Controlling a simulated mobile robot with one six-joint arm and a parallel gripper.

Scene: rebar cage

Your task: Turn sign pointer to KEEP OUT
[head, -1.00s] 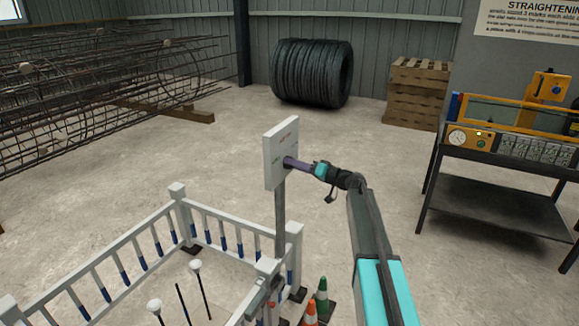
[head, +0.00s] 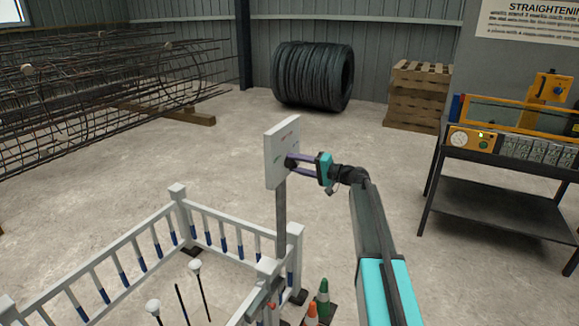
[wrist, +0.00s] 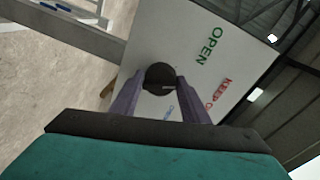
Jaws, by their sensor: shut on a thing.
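The white sign board (head: 281,150) stands on a grey post in the head view; it also shows in the wrist view (wrist: 150,45), tilted. There it bears a green OPEN (wrist: 211,46), a red label starting KEEP (wrist: 222,94), cut off by my finger, and a small blue label (wrist: 170,113), partly hidden. The dark round pointer knob (wrist: 160,76) is at the board's middle, with a short pale mark low on its right side, roughly towards the red label. My gripper (head: 291,162) is shut on the knob, one purple finger on each side.
A white railing (head: 110,250) with several posts stands below and left of the sign. Traffic cones (head: 322,298) stand near its corner. Floor between is open.

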